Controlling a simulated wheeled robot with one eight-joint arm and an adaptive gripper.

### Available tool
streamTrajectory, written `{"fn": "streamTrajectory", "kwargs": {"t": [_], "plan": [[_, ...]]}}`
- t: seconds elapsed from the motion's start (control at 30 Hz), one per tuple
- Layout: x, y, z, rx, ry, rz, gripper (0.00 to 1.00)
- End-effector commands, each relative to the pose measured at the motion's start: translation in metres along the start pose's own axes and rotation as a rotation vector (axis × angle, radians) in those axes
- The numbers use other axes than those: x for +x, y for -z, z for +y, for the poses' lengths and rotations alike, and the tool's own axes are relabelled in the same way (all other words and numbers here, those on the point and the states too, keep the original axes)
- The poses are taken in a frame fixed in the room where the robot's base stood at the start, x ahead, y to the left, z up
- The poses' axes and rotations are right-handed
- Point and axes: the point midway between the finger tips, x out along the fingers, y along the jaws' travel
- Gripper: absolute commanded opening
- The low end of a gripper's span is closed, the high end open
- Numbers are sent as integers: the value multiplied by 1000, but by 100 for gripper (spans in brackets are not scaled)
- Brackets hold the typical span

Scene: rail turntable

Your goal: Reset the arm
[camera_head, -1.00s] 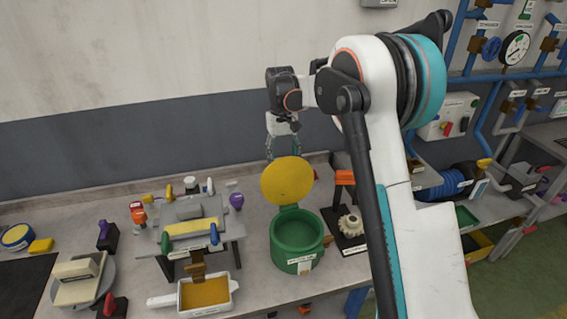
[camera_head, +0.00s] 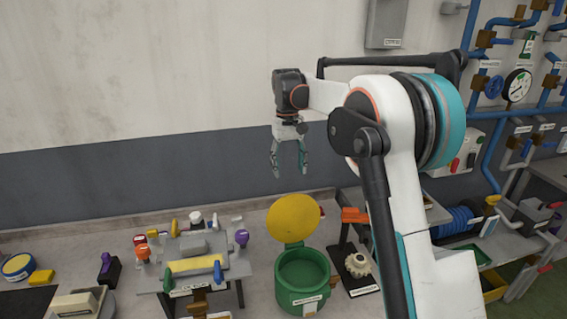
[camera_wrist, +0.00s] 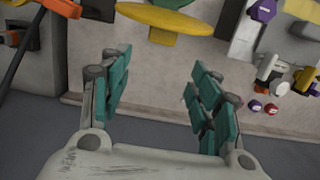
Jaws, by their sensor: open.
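My gripper (camera_head: 289,168) hangs from my arm in the head view, fingers pointing down, in front of the grey wall band. Its teal fingers are spread apart and nothing is between them. In the wrist view my gripper (camera_wrist: 165,100) is also open and empty, with the bench surface and back wall beyond it. The gripper is above and apart from the green pot (camera_head: 302,278), whose yellow lid (camera_head: 293,220) stands raised. The yellow lid also shows at the top of the wrist view (camera_wrist: 165,22).
The workbench (camera_head: 130,237) holds a small press-like stand (camera_head: 195,265) with coloured knobs, left of the pot. An orange-topped stand with a pale gear (camera_head: 357,265) is right of it. Blue pipes and a gauge (camera_head: 517,86) are at right. The wall area around the gripper is clear.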

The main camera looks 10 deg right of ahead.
Motion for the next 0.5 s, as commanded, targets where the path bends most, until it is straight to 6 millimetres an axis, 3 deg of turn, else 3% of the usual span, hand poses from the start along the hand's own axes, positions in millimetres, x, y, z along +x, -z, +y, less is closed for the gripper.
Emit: {"fn": "streamTrajectory", "kwargs": {"t": [0.17, 0.5], "plan": [[-5, -16, 0, 0, 0, 33, 57], [-14, -94, 0, 0, 0, 197, 57]]}}
